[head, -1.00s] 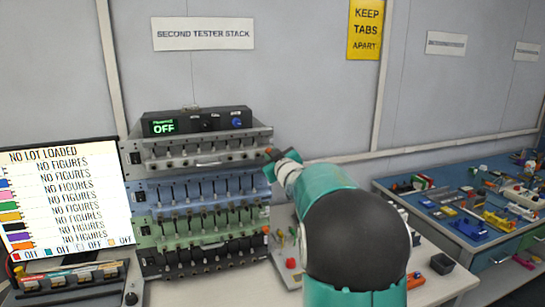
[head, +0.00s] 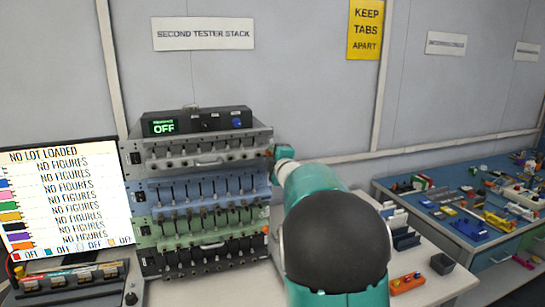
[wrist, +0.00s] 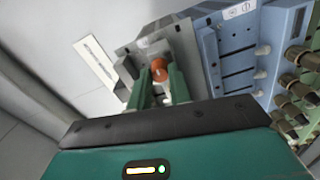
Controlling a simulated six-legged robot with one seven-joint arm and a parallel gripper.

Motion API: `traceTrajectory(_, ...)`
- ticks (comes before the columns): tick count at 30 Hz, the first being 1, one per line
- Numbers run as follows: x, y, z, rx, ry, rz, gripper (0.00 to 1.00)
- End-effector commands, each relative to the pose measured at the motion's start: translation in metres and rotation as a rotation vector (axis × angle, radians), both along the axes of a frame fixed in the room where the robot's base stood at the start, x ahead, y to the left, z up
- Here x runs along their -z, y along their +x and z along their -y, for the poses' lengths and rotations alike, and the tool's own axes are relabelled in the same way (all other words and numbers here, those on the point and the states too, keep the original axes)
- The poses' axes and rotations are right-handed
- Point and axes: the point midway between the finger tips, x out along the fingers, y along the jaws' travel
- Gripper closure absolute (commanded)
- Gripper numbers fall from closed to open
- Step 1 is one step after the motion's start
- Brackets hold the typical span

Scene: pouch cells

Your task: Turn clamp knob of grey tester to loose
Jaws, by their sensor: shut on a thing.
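The grey tester (head: 205,152) is the top unit of the stack in the head view, with a row of clamps along its front. In the wrist view its grey body (wrist: 185,40) sits at the top centre. Its orange clamp knob (wrist: 158,68) shows between the two green fingers of my gripper (wrist: 158,78), which is shut on it. In the head view my teal wrist is at the right end of the grey tester and the fingers are mostly hidden. I cannot tell the knob's turn position.
Below it are the blue tester (head: 205,190), green tester (head: 205,232) and black tester (head: 205,258). The blue one is close to the right finger in the wrist view. A control box (head: 197,122) reading OFF stands on top. A monitor (head: 65,200) stands left.

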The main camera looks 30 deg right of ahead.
Motion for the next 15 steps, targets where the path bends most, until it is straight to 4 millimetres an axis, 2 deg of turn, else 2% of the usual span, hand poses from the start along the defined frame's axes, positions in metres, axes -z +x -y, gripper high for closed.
traceTrajectory(15,0.0009,0.0004,-0.0010,-0.002,-0.473,-0.123,1.00)
